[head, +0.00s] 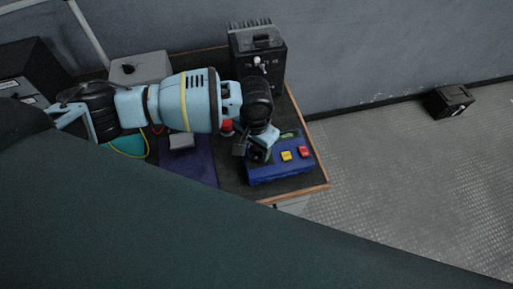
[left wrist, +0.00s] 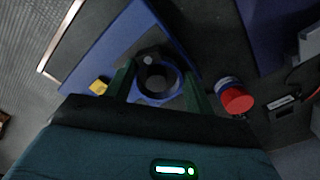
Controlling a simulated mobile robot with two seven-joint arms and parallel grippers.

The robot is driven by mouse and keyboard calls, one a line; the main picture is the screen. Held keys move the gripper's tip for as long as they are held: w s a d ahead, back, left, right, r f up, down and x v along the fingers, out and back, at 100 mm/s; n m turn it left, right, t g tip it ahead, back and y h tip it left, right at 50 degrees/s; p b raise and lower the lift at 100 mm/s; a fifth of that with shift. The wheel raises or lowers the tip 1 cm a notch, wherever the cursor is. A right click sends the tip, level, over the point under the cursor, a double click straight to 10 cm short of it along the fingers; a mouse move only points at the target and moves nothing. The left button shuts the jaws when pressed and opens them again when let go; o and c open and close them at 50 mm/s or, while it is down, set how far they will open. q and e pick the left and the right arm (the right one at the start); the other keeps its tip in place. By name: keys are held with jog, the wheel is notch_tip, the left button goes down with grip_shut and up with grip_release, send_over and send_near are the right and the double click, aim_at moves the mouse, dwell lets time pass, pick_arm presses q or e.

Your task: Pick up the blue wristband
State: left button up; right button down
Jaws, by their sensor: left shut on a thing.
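The blue wristband (left wrist: 160,98) shows in the left wrist view as a dark blue ring between my left gripper's fingers. My left gripper (left wrist: 158,84) is shut on it, with one finger at each side of the ring. In the head view my left gripper (head: 258,155) points down over the left part of a blue box on the table; the wristband cannot be made out there. Whether the band still touches the box below is unclear. My right gripper is in neither view.
The blue box (head: 280,172) has yellow (head: 286,156) and red (head: 303,152) buttons. A red-topped cylinder (left wrist: 237,100) stands near the gripper. A black box (head: 257,52) stands at the table's back, a grey box (head: 140,68) left of it. The floor to the right is mostly clear.

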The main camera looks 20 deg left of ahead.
pick_arm(q)
jog(key=shift+r, duration=0.4)
notch_tip(320, 180, up, 3)
jog(key=shift+r, duration=0.1)
jog(key=d+r+b, duration=0.1)
jog(key=d, duration=1.5)
